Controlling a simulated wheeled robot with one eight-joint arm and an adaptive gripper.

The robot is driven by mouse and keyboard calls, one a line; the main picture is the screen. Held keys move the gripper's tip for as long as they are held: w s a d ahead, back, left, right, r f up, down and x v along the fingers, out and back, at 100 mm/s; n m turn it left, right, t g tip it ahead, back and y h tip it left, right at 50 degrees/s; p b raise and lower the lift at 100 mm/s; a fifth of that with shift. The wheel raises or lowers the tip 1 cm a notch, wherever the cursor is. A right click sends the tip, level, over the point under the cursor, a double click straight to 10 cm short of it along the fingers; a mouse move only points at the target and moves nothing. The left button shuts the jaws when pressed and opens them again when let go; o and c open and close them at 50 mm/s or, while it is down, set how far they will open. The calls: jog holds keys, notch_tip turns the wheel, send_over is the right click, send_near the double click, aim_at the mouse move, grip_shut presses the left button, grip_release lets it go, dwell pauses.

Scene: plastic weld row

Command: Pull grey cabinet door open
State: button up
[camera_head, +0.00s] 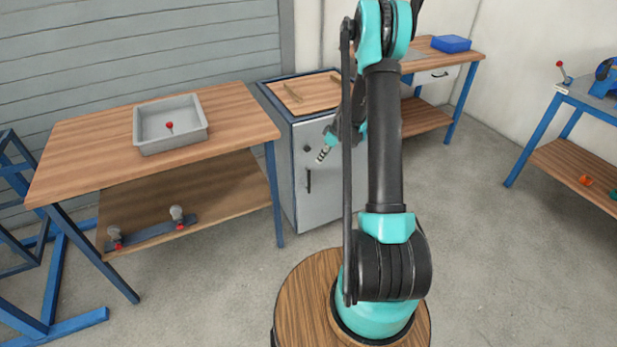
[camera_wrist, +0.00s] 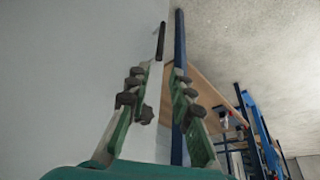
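The grey cabinet (camera_head: 289,137) stands right of the long workbench, with its grey door (camera_head: 322,195) closed. A dark vertical handle (camera_head: 308,180) is on the door's left side. My gripper (camera_head: 324,153) is in front of the door's upper part, above and to the right of the handle. In the wrist view, my gripper (camera_wrist: 166,72) is open, with a gap between its fingertips. The handle (camera_wrist: 161,40) shows just beyond the fingertips, and the pale door (camera_wrist: 70,80) fills the left side. Nothing is held. My arm hides part of the cabinet's right side.
The wooden workbench (camera_head: 90,140) stands left of the cabinet and carries a grey tray (camera_head: 150,148). A blue bench leg (camera_head: 274,195) is close to the door's left. Another bench (camera_head: 445,58) with a blue box (camera_head: 451,43) is at the back. Floor (camera_head: 480,240) at the right is clear.

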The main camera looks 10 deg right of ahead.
aim_at(309, 178)
jog(key=x, duration=1.7)
jog(key=shift+c, duration=0.2)
grip_shut()
